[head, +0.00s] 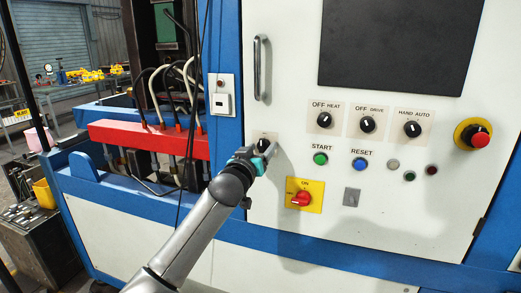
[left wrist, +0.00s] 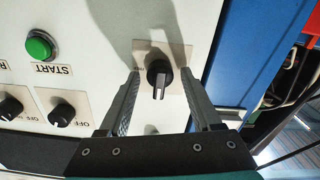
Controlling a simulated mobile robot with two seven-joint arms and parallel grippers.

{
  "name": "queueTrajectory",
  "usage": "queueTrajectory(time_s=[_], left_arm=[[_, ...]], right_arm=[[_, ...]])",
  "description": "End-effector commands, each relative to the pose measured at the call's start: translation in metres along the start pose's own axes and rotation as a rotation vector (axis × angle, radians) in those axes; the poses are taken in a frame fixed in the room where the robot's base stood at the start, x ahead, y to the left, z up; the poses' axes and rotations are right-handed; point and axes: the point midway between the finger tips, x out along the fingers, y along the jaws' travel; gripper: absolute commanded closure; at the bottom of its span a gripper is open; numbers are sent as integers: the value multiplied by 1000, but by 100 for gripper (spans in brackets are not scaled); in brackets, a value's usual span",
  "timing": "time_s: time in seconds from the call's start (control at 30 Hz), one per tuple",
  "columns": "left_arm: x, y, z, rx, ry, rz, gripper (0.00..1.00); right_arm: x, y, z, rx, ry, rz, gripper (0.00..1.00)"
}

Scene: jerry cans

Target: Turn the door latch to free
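The door latch is a black knob (left wrist: 159,73) on a light square plate, at the left edge of the white cabinet door. In the left wrist view its pointer bar stands nearly upright in the picture. It also shows in the head view (head: 264,145), partly hidden by my gripper. My left gripper (head: 265,153) is at the latch. In the left wrist view the open left gripper (left wrist: 160,80) has one finger on each side of the knob, with gaps between fingers and knob. My right gripper is in neither view.
A vertical door handle (head: 262,68) is above the latch. The green START button (head: 320,158) and a red switch on a yellow plate (head: 303,198) are to the right and below. A red block with cables (head: 150,138) is left of the door.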

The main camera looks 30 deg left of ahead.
Motion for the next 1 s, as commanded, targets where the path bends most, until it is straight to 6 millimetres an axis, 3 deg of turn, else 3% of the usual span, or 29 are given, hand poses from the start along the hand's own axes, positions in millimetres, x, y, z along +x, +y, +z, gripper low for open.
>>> queueTrajectory(time_s=[0.07, 0.57, 1.0], left_arm=[[0, 0, 0, 0, 0, 0, 45], [0, 0, 0, 0, -1, 0, 100], [0, 0, 0, 46, -3, 0, 100]], right_arm=[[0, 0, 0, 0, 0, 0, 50], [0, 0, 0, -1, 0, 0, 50], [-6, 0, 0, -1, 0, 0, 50]])
